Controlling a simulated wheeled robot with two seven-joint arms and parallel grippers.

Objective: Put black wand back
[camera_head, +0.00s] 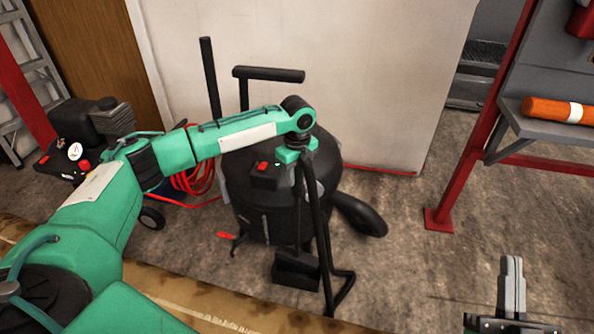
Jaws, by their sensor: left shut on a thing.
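The black wand (318,215) is a thin dark tube that hangs steeply down in front of the black vacuum machine (245,190), with a bend near the floor. My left gripper (299,158) is at its upper end and is shut on it. The wrist partly hides the grip. The machine has a round dark body, a horizontal handle (268,75) and an upright black post (209,75). A small black box (296,273) is low in front of it, beside the wand. My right gripper (512,285) is at the bottom right, away from the machine; its jaw opening is unclear.
A red hose (197,178) lies coiled left of the machine, near a black compressor (85,125). A red-framed rack with a grey shelf (545,135) bearing an orange roll (550,110) stands at the right. The concrete floor (425,265) between machine and rack is clear.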

